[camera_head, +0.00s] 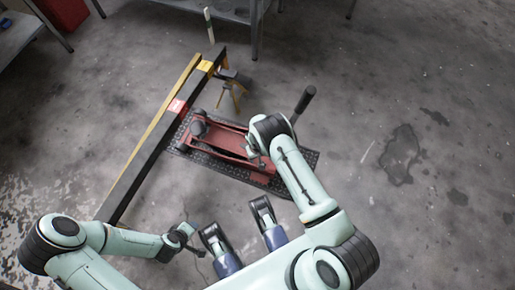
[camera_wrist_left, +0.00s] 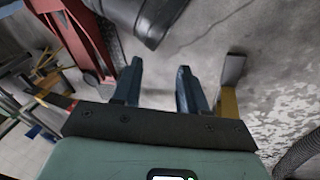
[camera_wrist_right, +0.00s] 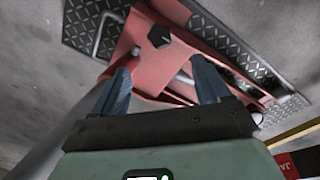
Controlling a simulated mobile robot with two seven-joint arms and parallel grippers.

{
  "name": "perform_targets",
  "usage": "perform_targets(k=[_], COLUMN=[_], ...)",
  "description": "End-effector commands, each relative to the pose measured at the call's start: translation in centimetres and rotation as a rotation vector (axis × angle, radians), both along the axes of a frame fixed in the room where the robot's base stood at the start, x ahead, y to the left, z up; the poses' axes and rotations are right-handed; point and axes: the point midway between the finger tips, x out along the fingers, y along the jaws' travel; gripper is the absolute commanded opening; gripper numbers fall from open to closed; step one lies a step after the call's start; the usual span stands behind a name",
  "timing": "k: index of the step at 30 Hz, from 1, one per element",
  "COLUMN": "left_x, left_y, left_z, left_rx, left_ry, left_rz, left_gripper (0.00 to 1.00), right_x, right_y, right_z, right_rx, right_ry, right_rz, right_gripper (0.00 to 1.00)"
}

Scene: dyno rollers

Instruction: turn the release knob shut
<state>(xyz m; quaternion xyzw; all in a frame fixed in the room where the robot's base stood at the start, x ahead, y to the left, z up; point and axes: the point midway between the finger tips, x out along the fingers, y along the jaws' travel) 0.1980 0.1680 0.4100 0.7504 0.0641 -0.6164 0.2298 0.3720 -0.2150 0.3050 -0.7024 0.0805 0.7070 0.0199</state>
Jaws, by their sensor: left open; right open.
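A red floor jack (camera_head: 215,141) lies on a black tread plate (camera_head: 292,187) in the head view. A black angular knob (camera_wrist_right: 159,37), which looks like the release knob, sits on the jack's red frame in the right wrist view. My right gripper (camera_wrist_right: 164,86) is open above the jack, with the knob ahead of and between its blue fingers, apart from them. In the head view my right arm hides part of the jack and the knob. My left gripper (camera_wrist_left: 157,88) is open and empty; in the head view it is low, left of the jack (camera_head: 187,232).
A long black and yellow beam (camera_head: 150,148) runs along the left of the jack. The jack's handle with a black grip (camera_head: 304,102) sticks up behind my right arm. Metal shelving (camera_head: 215,8) stands at the back. The floor to the right is clear, with dark stains.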

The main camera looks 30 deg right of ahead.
Motion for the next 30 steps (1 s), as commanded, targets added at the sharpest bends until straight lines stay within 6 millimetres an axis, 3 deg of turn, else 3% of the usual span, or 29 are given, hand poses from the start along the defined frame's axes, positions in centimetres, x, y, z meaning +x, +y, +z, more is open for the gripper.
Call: perform_targets(k=[6, 15, 21, 30], left_x=[1.6, -3.1, -4.3, -4.5], left_y=[1.2, 1.7, 1.8, 1.9], left_z=[-2.1, -5.9, -6.7, -6.7], left_rx=[0.026, 0.017, 0.015, 0.015], left_ry=[-0.035, 0.119, 0.160, 0.167], left_rz=[0.022, 0.026, 0.029, 0.029], left_gripper=[0.43, 0.43, 0.43, 0.43], right_x=[-0.2, -0.2, -0.2, -0.2], right_y=[-0.4, -0.8, -0.9, -0.9], right_z=[-5.1, -10.4, -11.8, -11.9], right_rx=[0.000, 0.002, 0.002, 0.002], right_ry=[0.002, 0.001, 0.000, -0.001], right_rz=[0.000, 0.000, 0.000, 0.000], right_gripper=[0.76, 0.76, 0.76, 0.76])
